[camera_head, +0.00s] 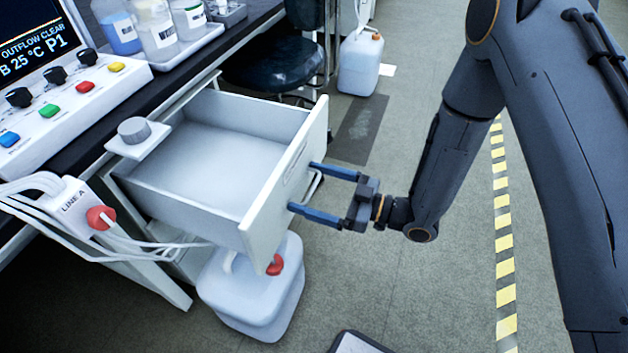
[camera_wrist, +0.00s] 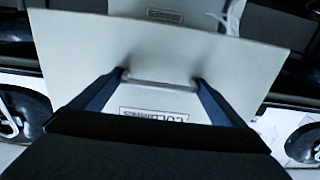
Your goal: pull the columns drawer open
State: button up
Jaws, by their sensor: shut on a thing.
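The columns drawer (camera_head: 205,165) is pulled well out from under the bench, and its inside looks empty. Its pale front panel (camera_head: 265,222) faces my arm. In the wrist view the front carries a label reading COLUMNS (camera_wrist: 155,114), upside down, by a bar handle (camera_wrist: 160,85). The handle also shows in the head view (camera_head: 315,187). My gripper (camera_head: 302,187) is at the front with its two blue fingers on either side of the handle, shut on it. The fingers show in the wrist view too (camera_wrist: 159,78).
A white jug (camera_head: 250,290) with a red cap stands on the floor below the drawer front. A line A valve (camera_head: 100,217) with tubing hangs at the left. A stool (camera_head: 275,65) stands behind the drawer.

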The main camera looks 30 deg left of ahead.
jog(key=shift+w, duration=0.15)
jog(key=o, duration=1.2)
jog(key=shift+w+d, duration=0.2)
jog(key=shift+d, duration=1.1)
jog(key=shift+w+d, duration=0.2)
jog(key=shift+d, duration=1.05)
jog(key=shift+w+d, duration=0.2)
jog(key=shift+d, duration=1.1)
